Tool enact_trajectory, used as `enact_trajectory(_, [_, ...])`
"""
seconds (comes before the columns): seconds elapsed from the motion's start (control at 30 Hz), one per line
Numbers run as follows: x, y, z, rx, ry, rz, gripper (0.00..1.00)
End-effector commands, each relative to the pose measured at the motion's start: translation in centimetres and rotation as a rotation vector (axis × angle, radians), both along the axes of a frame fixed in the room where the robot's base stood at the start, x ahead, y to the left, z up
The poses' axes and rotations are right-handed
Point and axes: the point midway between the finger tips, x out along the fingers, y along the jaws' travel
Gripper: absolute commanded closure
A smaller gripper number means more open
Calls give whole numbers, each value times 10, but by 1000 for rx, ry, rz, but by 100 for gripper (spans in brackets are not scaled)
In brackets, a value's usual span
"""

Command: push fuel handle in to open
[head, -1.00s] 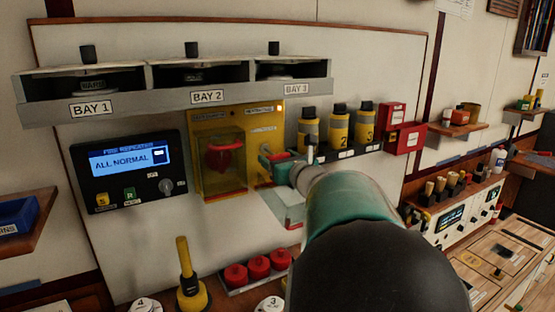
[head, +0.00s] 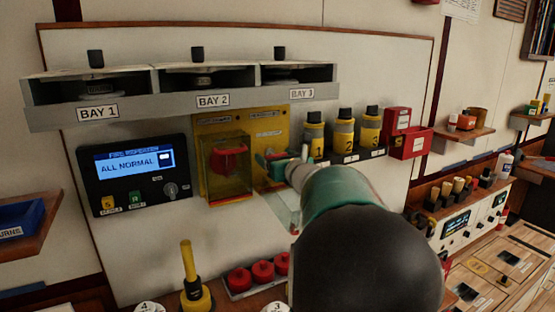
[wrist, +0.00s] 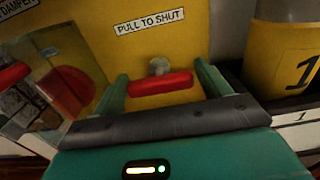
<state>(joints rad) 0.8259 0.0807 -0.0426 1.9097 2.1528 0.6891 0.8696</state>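The fuel handle is a red bar (wrist: 160,84) on a grey stem, below a "PULL TO SHUT" label (wrist: 151,22) on a yellow panel (head: 243,122). In the wrist view my gripper (wrist: 162,84) has its two green fingers apart, one at each end of the bar. The bar lies between them; I cannot tell whether they touch it. In the head view my gripper (head: 272,166) is at the right part of the yellow panel, and my arm hides most of the handle.
Left of the handle, a clear yellow cover (head: 228,172) encloses a red control (head: 230,158). Yellow-and-black bottles (head: 343,134) stand on a shelf to the right. The bay shelf (head: 180,108) juts out above. Red knobs (head: 263,271) sit below.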

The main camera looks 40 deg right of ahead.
Motion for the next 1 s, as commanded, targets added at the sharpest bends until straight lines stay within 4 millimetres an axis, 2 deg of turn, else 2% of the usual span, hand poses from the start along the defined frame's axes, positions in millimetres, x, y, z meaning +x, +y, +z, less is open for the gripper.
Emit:
enact_trajectory(0.33, [-1,1,-2,2,3,1,13])
enact_trajectory(0.47, [-10,3,-1,1,2,0,13])
enact_trajectory(0.57, [-25,8,-1,1,2,0,13])
enact_trajectory(1.0, [-113,36,0,0,-1,0,13])
